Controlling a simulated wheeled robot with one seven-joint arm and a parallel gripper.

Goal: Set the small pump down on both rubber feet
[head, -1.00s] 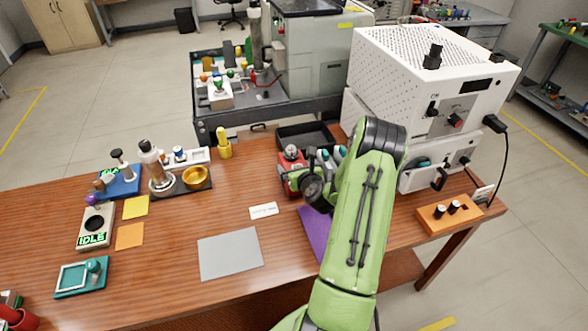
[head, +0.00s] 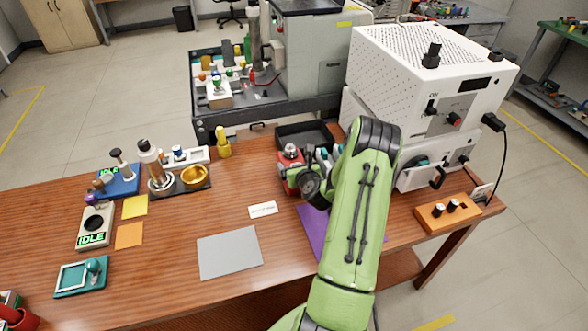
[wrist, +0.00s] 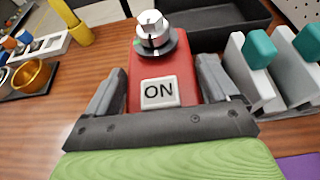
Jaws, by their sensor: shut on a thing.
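A red device with a silver knob on top stands among the things at the back of the desk; I take it for the small pump (head: 291,154). An orange block (head: 432,222) at the desk's right end bears two black posts with pale tops, possibly the rubber feet.
A black tray (head: 304,134) lies just behind the pump. Grey holders with teal tops (wrist: 262,48) stand close to its right. A white instrument (head: 430,90) fills the back right. A purple sheet (head: 312,222) lies under my arm. The desk around the grey mat (head: 230,254) is mostly clear.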

